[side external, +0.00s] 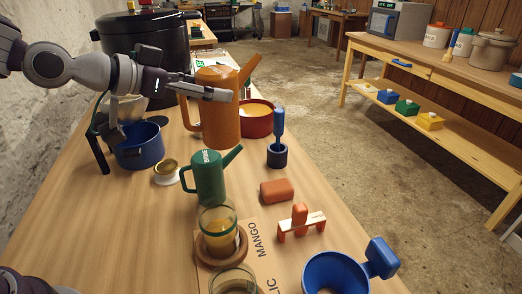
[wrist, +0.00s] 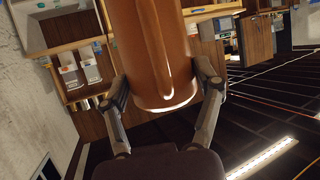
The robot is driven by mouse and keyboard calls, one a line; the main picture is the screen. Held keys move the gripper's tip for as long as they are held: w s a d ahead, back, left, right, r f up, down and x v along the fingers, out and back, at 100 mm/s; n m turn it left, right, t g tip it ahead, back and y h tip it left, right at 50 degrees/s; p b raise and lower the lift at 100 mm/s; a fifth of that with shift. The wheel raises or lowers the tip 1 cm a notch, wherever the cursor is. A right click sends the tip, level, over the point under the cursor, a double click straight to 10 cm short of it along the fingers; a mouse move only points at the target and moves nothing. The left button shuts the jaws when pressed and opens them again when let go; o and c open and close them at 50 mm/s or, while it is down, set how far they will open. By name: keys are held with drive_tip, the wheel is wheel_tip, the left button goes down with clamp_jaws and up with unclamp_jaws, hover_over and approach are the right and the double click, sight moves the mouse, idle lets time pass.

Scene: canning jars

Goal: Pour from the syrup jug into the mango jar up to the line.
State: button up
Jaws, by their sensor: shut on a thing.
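My gripper (side external: 208,90) is shut on an orange jug (side external: 219,122) and holds it above the table, roughly upright, its spout to the upper right. In the wrist view the jug (wrist: 157,50) sits between both fingers; no label on it is readable. A smaller green jug (side external: 208,178) with a small unreadable label stands just behind the jar.
A second glass jar (side external: 235,281) is at the front edge. A blue funnel (side external: 337,272), an orange-and-white stand (side external: 302,223), an orange block (side external: 277,190) and a blue tool in a holder (side external: 277,155) stand right. A blue pot (side external: 139,147) and red bowl (side external: 257,119) are farther back.

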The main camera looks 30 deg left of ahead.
sight(191, 116)
drive_tip(key=shift+s+a+y, duration=0.2)
drive_tip(key=shift+s+y, duration=0.1)
drive_tip(key=shift+s, duration=0.35)
drive_tip(key=shift+f, duration=0.4)
drive_tip(key=f+m+g+h, duration=0.1)
drive_tip(key=m, duration=0.1)
drive_tip(key=s+f+m+g+h, duration=0.1)
drive_tip(key=m+g+h, duration=0.1)
drive_tip(key=a+m+g+h, duration=0.1)
drive_tip(key=m+h, duration=0.1)
drive_tip(key=shift+s+f+g, duration=0.2)
drive_tip(key=shift+f+g, duration=0.2)
drive_tip(key=s+a+f+m+g+h, duration=0.1)
drive_tip(key=s+a+f+m+g, duration=0.1)
drive_tip(key=s+a+m+g, duration=0.2)
drive_tip(key=shift+m+g, duration=0.7)
drive_tip(key=shift+m, duration=0.3)
drive_tip(key=shift+r, duration=0.1)
drive_tip(key=shift+r+y, duration=0.1)
drive_tip(key=shift+y, duration=0.3)
drive_tip(key=shift+y, duration=0.5)
drive_tip(key=shift+y, duration=0.9)
idle(2.6)
